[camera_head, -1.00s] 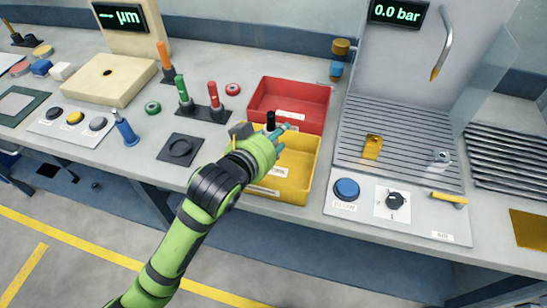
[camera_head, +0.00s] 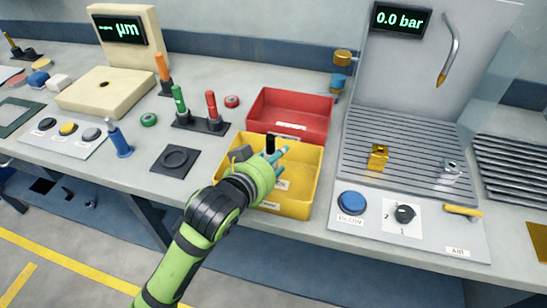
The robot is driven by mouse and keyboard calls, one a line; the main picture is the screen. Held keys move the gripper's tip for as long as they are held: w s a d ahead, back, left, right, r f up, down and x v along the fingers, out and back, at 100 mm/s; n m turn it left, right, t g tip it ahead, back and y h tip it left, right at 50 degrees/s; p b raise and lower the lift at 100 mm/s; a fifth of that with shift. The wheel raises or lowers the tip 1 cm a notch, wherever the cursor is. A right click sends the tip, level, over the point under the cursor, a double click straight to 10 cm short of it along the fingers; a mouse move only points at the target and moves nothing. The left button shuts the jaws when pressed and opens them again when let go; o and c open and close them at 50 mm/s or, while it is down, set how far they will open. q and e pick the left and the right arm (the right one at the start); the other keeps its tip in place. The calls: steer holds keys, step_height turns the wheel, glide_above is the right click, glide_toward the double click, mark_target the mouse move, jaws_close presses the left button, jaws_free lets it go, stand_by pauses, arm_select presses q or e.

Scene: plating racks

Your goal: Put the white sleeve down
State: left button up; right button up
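My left gripper (camera_head: 277,156) is over the yellow bin (camera_head: 305,190), with its blue-green fingertips near the bin's back part. A small black upright piece (camera_head: 270,143) shows at the gripper; I cannot tell whether it is part of the gripper. I cannot make out a white sleeve in the fingers, and the hand hides much of the space between them. A small pale, shiny piece (camera_head: 451,168) and a gold piece (camera_head: 378,157) stand on the grooved grey rack. My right gripper is not in view.
A red bin (camera_head: 292,98) stands right behind the yellow one. Orange, green and red upright handles (camera_head: 211,106) stand to the left. A dark square pad (camera_head: 176,160) lies left of the yellow bin. A panel with a blue button (camera_head: 352,202) is at right.

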arm_select(q)
steer(key=shift+f, duration=0.3)
steer(key=o, duration=0.8)
steer(key=shift+f, duration=0.1)
steer(key=shift+o, duration=0.3)
steer(key=shift+s+f, duration=0.1)
steer(key=shift+r, duration=0.25)
steer(key=r+p+v, duration=0.1)
steer(key=p+v, duration=0.6)
steer(key=v, duration=0.5)
